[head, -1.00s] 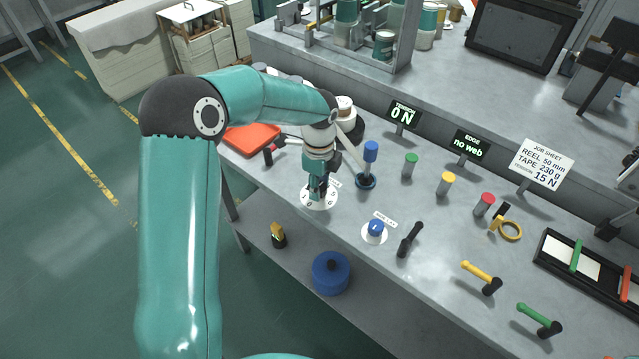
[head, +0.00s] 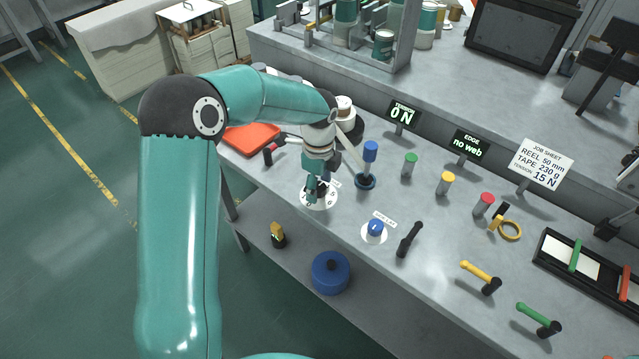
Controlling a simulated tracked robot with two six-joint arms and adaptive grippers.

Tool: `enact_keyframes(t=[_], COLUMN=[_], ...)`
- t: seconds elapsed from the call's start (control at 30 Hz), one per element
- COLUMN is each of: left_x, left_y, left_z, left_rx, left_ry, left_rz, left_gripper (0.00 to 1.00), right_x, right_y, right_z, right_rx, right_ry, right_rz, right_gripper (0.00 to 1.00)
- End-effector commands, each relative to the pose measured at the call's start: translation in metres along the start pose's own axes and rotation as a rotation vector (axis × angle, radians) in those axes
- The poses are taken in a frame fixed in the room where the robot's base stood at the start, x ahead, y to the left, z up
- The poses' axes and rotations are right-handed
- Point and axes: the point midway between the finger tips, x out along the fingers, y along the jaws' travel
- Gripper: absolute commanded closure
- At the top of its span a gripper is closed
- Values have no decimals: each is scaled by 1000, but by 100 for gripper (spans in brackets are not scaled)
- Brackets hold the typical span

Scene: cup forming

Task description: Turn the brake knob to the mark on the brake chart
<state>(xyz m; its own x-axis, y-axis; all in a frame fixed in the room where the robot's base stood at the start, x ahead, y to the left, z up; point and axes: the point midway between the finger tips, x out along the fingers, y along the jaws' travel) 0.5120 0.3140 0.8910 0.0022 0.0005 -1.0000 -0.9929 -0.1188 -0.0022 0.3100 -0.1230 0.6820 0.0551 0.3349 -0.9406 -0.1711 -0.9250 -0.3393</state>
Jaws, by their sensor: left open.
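My left gripper (head: 317,190) points down over a white round dial (head: 331,200) with dark numbers around its edge. A dark knob shows partly between or just under its fingers at the dial's middle; the gripper hides most of it, and I cannot tell whether the fingers touch it. The gripper is open. The display marked TENSION (head: 402,114) reads 0 N. The job sheet (head: 541,164) reads reel 50 mm, tape 230 g, tension 15 N. I cannot make out a brake chart. My right gripper is not in view.
A blue knob (head: 375,228) on a white disc sits right of the dial. A blue-topped post (head: 370,152) stands close behind the gripper. Black, yellow and green levers line the bench's front right. An orange tray (head: 251,138) lies at the left end.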

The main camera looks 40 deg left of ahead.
Motion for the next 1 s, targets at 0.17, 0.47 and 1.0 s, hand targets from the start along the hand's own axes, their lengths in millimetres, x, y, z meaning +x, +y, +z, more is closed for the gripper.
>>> enact_keyframes(t=[0.17, 0.47, 1.0], left_x=[-10, -65, -119], left_y=[0, -1, -1], left_z=[0, -1, 0], left_rx=[-1, 0, 1], left_ry=[0, 1, 0], left_rz=[-1, -6, 0], left_gripper=[36, 36, 36], right_x=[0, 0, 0], right_y=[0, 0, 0], right_z=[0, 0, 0], right_rx=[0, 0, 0], right_ry=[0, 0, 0], right_rz=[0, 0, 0], right_gripper=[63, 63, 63])
